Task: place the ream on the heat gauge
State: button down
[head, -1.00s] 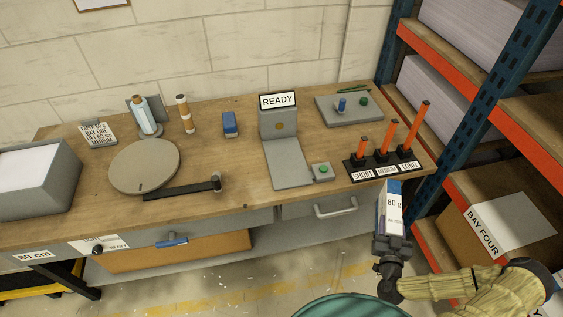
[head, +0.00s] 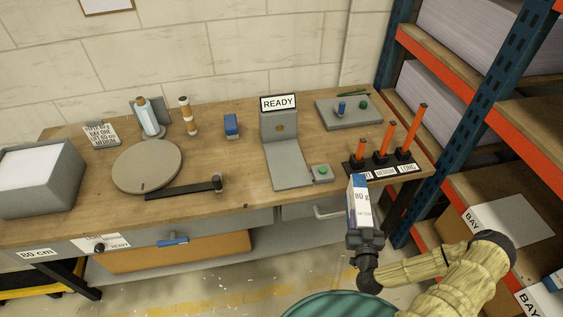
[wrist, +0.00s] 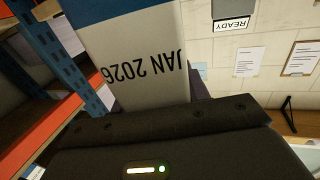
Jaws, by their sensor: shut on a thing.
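The ream (head: 360,204) is a white and blue block marked "80 g", held upright in my gripper (head: 366,236), which is shut on its lower end. In the wrist view the ream (wrist: 135,60) shows "JAN 2026" upside down. It is in the air before the table's front edge, apart from the table. No label names the heat gauge; a grey stand with a flat plate (head: 288,166) and an upright back under a READY sign (head: 279,102) may be it. The plate is bare, behind and left of the ream.
A rack of orange rods (head: 384,165) marked by length stands just behind the ream. A green-button box (head: 320,173) is beside the plate. Shelving (head: 520,105) is at right.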

jog(key=shift+w+r, duration=0.15)
jog(key=shift+r, duration=0.05)
